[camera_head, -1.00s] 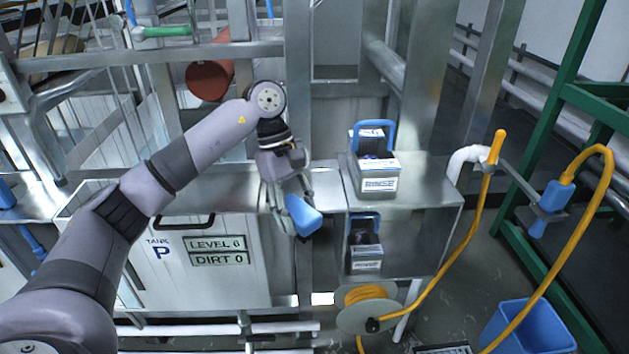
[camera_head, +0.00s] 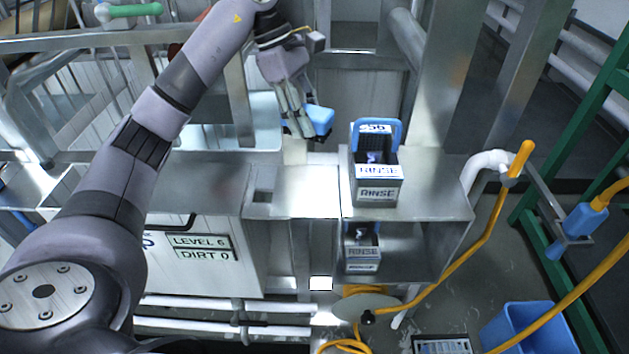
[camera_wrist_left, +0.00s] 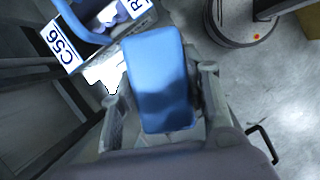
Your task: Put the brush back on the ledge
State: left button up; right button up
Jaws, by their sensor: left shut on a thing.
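The brush shows as a blue block (camera_head: 319,119) at the tips of my left gripper (camera_head: 299,122) in the head view. The gripper is shut on it and holds it in front of the grey panel, behind the steel worktop. In the left wrist view the blue brush (camera_wrist_left: 161,85) sits between the two fingers of the gripper (camera_wrist_left: 160,100). Its bristles are mostly hidden. A steel ledge (camera_head: 290,205) with a small square opening lies below and nearer, left of the rinse box. I cannot tell if this is the brush's ledge. My right gripper is not in view.
A grey box marked RINSE with a blue handle (camera_head: 377,190) stands on the worktop, right of the gripper. A second RINSE box (camera_head: 362,255) sits on the shelf below. A yellow hose (camera_head: 470,245) and a blue bucket (camera_head: 536,328) are at the right.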

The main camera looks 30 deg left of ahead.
pick_arm(q)
jog(key=f+p, duration=0.1)
jog(key=f, duration=0.3)
jog(key=f+p, duration=0.1)
jog(key=f, duration=0.4)
jog(key=f+p, duration=0.1)
jog(key=f, duration=0.3)
jog(key=shift+s+f, duration=0.25)
jog(key=shift+s, duration=0.15)
jog(key=shift+f+p, duration=0.35)
notch_tip(320, 180, down, 3)
jog(key=shift+f+p, duration=0.1)
jog(key=shift+p, duration=0.4)
jog(key=shift+f+b, duration=0.15)
jog(key=shift+b, duration=0.15)
jog(key=o, duration=1.1)
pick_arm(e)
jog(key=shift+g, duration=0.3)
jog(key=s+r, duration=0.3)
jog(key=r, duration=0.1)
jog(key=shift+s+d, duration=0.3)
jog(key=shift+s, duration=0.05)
